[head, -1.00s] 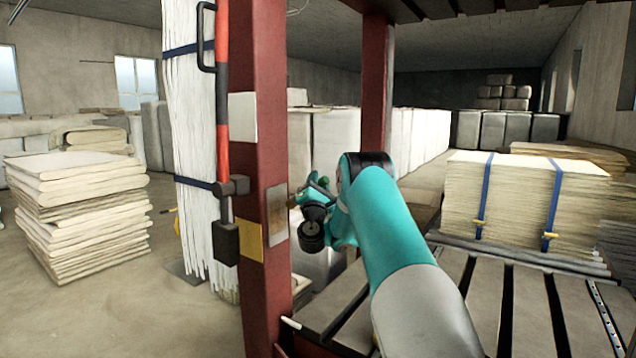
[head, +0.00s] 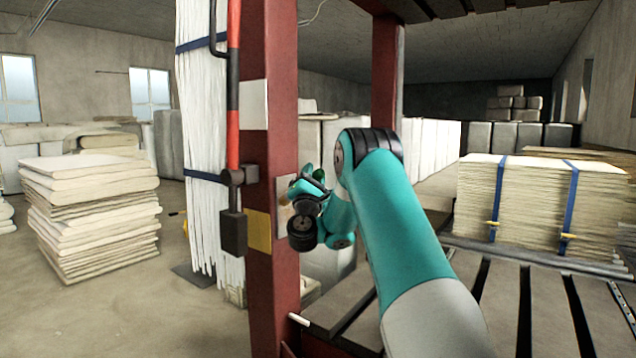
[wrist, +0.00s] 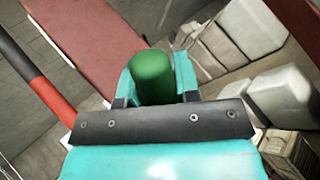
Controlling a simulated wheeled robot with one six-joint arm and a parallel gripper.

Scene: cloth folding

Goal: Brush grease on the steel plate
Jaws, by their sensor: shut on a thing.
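My gripper (head: 308,186) is at the red post, in front of the right part of a small greyish plate (head: 284,219) on the post's face. The gripper hides much of that plate, and I cannot tell whether anything touches it. In the wrist view my gripper (wrist: 157,72) is shut on a green cylindrical handle (wrist: 153,78), seen end-on between the teal fingers. The handle looks like the brush's; its bristles are hidden. A dark green end also shows in the head view (head: 318,173).
The red post (head: 270,60) also bears a pale plate (head: 253,104), a yellow plate (head: 258,231) and a red-and-black lever (head: 233,100) with a dark block. Tall white strips stand left of it. A slatted deck with a strapped stack (head: 535,205) lies right.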

